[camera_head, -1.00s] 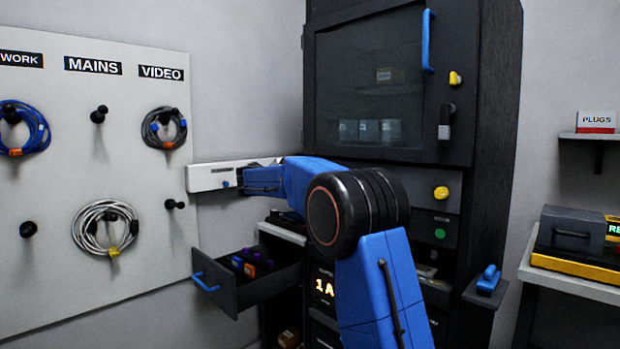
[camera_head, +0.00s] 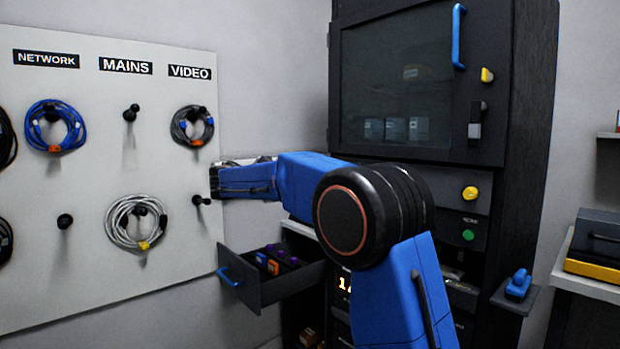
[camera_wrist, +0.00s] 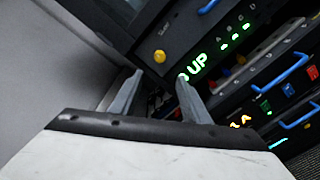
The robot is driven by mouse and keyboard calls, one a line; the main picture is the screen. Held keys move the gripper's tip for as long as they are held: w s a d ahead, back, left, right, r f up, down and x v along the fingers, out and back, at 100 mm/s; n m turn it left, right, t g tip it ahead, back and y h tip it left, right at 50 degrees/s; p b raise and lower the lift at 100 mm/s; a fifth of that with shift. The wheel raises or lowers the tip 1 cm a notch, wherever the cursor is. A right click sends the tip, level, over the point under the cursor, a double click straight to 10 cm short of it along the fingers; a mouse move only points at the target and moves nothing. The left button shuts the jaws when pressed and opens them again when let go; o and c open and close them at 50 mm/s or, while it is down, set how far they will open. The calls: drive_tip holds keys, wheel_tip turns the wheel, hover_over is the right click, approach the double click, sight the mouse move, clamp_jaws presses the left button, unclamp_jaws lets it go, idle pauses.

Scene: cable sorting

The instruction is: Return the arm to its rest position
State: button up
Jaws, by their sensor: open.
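My arm reaches across the middle of the head view, with its blue forearm (camera_head: 300,182) pointing left toward the pegboard. I cannot make out the fingertips there. In the wrist view my gripper (camera_wrist: 158,97) has two grey fingers spread apart, with nothing visible between them. Beyond the fingers is the dark equipment rack (camera_wrist: 205,30), with a yellow knob (camera_wrist: 160,56) and a green lit "UP" display (camera_wrist: 198,65). A pale surface fills the bottom of the wrist view.
The pegboard (camera_head: 95,185) at left holds a blue coil (camera_head: 55,126), a grey coil (camera_head: 192,126) and a white coil (camera_head: 135,222). An open drawer (camera_head: 285,285) with small coloured items juts out below my forearm. A tall dark cabinet (camera_head: 545,100) stands behind my arm.

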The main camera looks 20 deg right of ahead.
drive_tip(key=shift+s+a, duration=0.2)
drive_tip(key=shift+a, duration=0.35)
drive_tip(key=s+d+f+m+g+y, duration=0.1)
drive_tip(key=s+d+f+y, duration=0.15)
drive_tip(key=s+f, duration=0.45)
drive_tip(key=s+d+f+m+y, duration=0.2)
drive_tip(key=s+f+y, duration=0.1)
drive_tip(key=s, duration=0.8)
drive_tip(key=s+d+f+m+g+y, duration=0.1)
drive_tip(key=s+d+f+y, duration=0.3)
drive_tip(key=s, duration=0.6)
drive_tip(key=s+a+f+m+y, duration=0.3)
drive_tip(key=s+a+f, duration=0.3)
drive_tip(key=s+f, duration=0.3)
drive_tip(key=s+a+f+m+y, duration=0.3)
drive_tip(key=s+a+f, duration=0.3)
drive_tip(key=s+f, duration=0.4)
drive_tip(key=s+y, duration=0.1)
drive_tip(key=s, duration=0.3)
drive_tip(key=shift+s+f+m+t, duration=0.15)
drive_tip(key=shift+s+m+t, duration=0.2)
drive_tip(key=shift+m+t, duration=0.05)
